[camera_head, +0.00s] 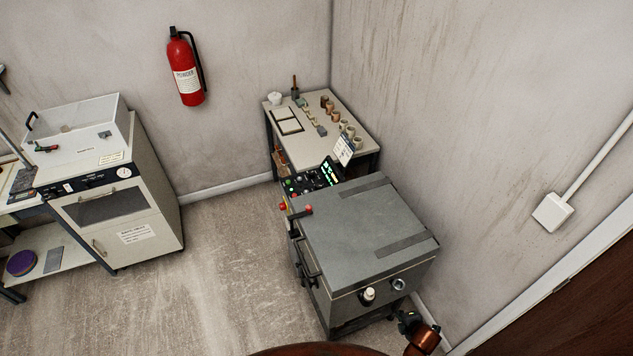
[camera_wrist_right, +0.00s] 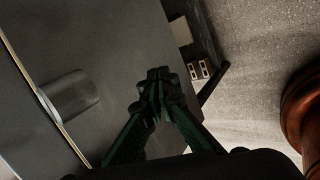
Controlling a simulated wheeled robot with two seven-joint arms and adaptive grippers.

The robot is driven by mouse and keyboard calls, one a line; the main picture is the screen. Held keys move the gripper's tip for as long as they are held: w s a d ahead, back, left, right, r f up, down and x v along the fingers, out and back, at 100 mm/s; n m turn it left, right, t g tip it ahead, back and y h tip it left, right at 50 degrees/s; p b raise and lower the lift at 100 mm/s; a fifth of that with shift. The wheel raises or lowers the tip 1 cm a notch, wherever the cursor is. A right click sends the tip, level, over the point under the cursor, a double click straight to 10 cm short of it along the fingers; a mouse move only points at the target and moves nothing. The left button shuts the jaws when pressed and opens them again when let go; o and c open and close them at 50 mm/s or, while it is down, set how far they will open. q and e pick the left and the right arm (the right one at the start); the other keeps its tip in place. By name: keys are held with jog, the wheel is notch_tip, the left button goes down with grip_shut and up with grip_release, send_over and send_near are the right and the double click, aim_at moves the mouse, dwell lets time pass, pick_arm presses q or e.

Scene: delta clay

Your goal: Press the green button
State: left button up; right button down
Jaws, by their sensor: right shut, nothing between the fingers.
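A small green button (camera_head: 291,183) shows at the left of the dark control panel (camera_head: 308,182), behind the grey lidded machine (camera_head: 368,230) in the head view. The panel also has lit green displays. My right gripper (camera_head: 408,320) is low at the front right corner of the machine, well away from the panel. In the right wrist view the right gripper (camera_wrist_right: 158,82) has its fingers together with nothing between them, and a grey machine surface (camera_wrist_right: 105,40) lies beyond. The green button cannot be made out in the wrist view. My left gripper is not in view.
Red knobs (camera_head: 283,206) sit at the machine's left corner near the panel. A table with pots and tiles (camera_head: 340,108) stands behind it. A white-lidded cabinet (camera_head: 130,215) is at left. Floor (camera_head: 225,260) between them is clear. A wall is close at right.

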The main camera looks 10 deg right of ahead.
pick_arm(q)
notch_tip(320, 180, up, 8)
jog(key=p, duration=0.7)
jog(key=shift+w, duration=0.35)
pick_arm(e)
jog(key=w+a+r+n, duration=0.2)
jog(key=r+n, duration=0.1)
jog(key=r, duration=0.4)
jog(key=w+a+r+n+t+y, duration=0.1)
jog(key=w+a+r+n, duration=0.2)
jog(key=r, duration=0.5)
jog(key=w+a+r+n, duration=0.2)
jog(key=r+n, duration=0.2)
jog(key=r, duration=0.3)
jog(key=shift+w+a+r+t+y, duration=0.25)
jog(key=shift+w+r+t+y, duration=0.15)
